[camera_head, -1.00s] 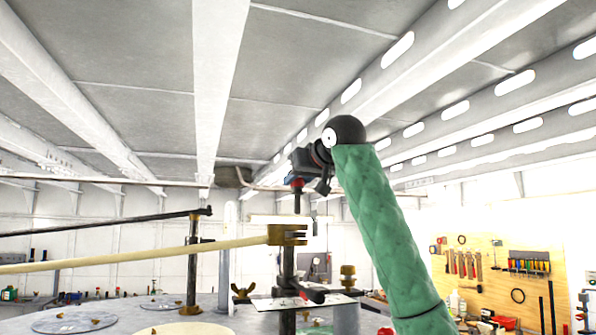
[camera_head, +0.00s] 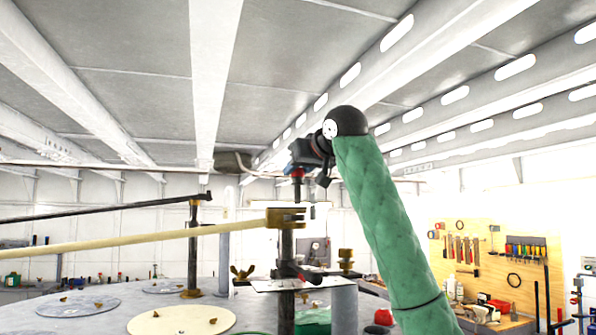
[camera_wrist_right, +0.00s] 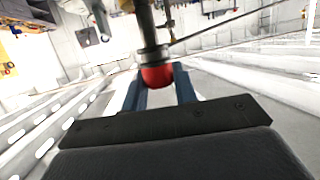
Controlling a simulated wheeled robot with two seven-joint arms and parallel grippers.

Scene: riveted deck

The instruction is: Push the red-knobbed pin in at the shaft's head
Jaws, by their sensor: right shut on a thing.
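My right gripper (camera_head: 297,170) is shut on the red knob of the pin and points down above the shaft. The red knob (camera_wrist_right: 157,76) sits between its blue fingers in the right wrist view, with the dark pin (camera_wrist_right: 145,28) extending away from it. In the head view the pin (camera_head: 297,190) hangs about upright over the brass head (camera_head: 285,217) of the dark shaft (camera_head: 286,245). I cannot tell whether its tip is inside the head. A cream bar (camera_head: 140,238) runs from the head to the left. My left gripper is out of view.
A second dark shaft (camera_head: 193,250) with a dark bar (camera_head: 100,211) stands behind left. Brass wing nuts and round lids are on the grey deck. A pegboard of tools (camera_head: 490,262) is at right. Ceiling beams (camera_head: 213,80) are overhead.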

